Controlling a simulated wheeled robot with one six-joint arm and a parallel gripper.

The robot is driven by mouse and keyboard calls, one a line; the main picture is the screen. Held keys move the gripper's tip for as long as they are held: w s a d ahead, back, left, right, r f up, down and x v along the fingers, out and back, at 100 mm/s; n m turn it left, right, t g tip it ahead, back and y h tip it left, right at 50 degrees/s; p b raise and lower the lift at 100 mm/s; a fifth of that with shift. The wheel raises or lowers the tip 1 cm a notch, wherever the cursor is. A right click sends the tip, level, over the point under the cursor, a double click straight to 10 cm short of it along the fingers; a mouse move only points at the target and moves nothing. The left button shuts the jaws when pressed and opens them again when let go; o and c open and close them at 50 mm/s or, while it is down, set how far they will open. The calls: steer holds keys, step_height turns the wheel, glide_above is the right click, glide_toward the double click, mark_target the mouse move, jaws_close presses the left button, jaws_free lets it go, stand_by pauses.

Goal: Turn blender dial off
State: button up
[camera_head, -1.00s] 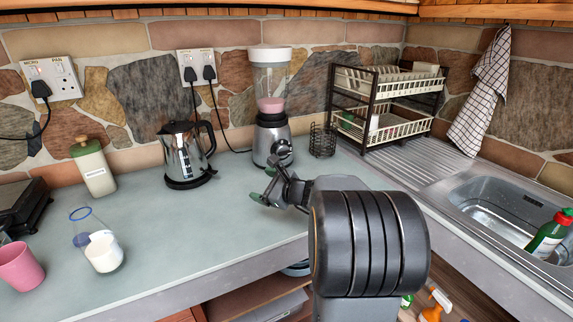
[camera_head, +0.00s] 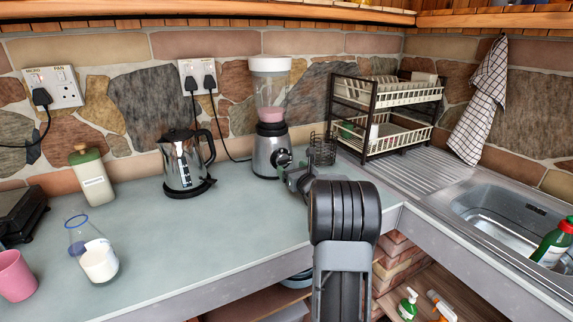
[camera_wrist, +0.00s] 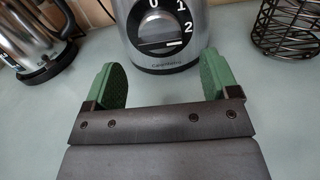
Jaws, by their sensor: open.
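The blender has a silver base (camera_head: 264,158) and a clear jar (camera_head: 271,97) with a white lid and pink contents. It stands upright at the back of the counter. Its round black dial (camera_wrist: 156,27) is on the front of the base, with white marks 0, 1 and 2 around it. A short white line shows at the dial's lower right; I cannot tell the exact setting. My gripper (camera_wrist: 163,82) is open, its green fingertips apart and empty just in front of the base. In the head view, my wrist partly hides the fingers, and the gap to the dial is unclear.
A steel kettle (camera_head: 185,165) stands left of the blender, also at the upper left of the wrist view. A black wire basket (camera_head: 323,148) is close on the right, before the dish rack (camera_head: 383,120). The counter (camera_head: 190,235) in front is mostly clear.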

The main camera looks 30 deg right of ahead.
mark_target(286, 163)
steer(key=shift+w+d, duration=0.15)
steer(key=shift+w, duration=0.95)
steer(key=shift+w+d, duration=0.15)
steer(key=shift+w, duration=0.95)
steer(key=c, duration=0.9)
